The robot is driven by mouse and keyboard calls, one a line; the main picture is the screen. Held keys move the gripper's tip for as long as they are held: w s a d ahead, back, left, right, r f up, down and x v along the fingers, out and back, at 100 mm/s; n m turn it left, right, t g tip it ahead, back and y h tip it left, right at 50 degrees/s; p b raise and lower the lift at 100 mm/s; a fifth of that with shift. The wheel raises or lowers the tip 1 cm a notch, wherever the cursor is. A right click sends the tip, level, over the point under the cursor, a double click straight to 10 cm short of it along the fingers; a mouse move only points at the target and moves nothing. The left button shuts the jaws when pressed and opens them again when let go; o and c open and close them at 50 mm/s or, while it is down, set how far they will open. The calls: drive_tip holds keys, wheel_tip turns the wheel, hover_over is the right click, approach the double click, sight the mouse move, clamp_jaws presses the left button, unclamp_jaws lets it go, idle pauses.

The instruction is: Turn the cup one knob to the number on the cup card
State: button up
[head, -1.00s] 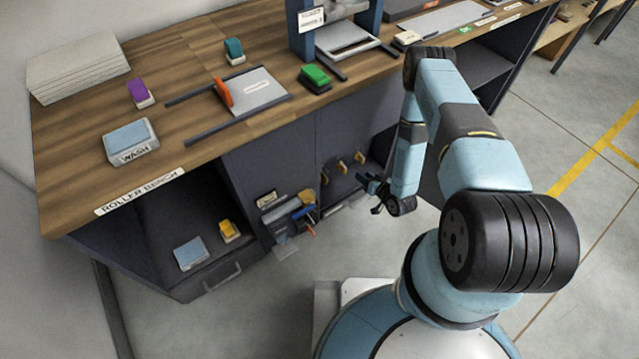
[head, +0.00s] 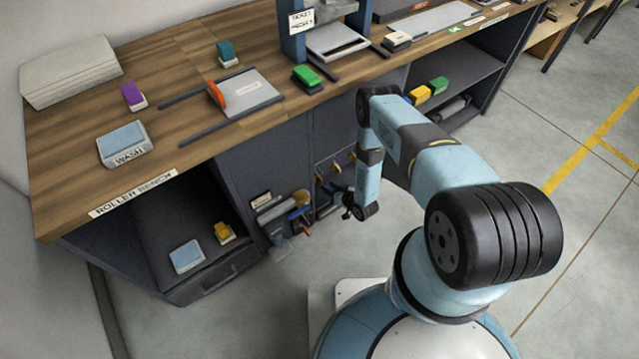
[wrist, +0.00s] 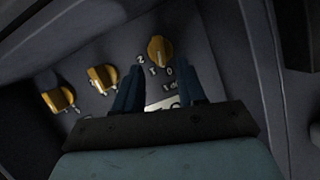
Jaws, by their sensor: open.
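Three yellow knobs sit in a row on the dark panel under the bench. In the wrist view they are a left knob (wrist: 59,99), a middle knob (wrist: 102,79) and a right knob (wrist: 160,50). My gripper (wrist: 158,66) is open, with its two fingertips just short of the right knob, one to each side. I cannot tell if they touch it. Digits are printed beside this knob, and a white card (wrist: 162,104) shows partly between the fingers, its text mostly hidden. In the head view my gripper (head: 352,212) hangs low in front of the panel, near the knobs (head: 336,166).
A rack of tools (head: 285,212) and a small white label (head: 261,200) are left of the knobs. The bench top (head: 185,70) overhangs the panel. An open shelf (head: 455,75) with yellow and green blocks is to the right. The floor in front is clear.

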sight(318, 180)
drive_tip(key=shift+x, duration=2.95)
drive_tip(key=shift+c, duration=0.4)
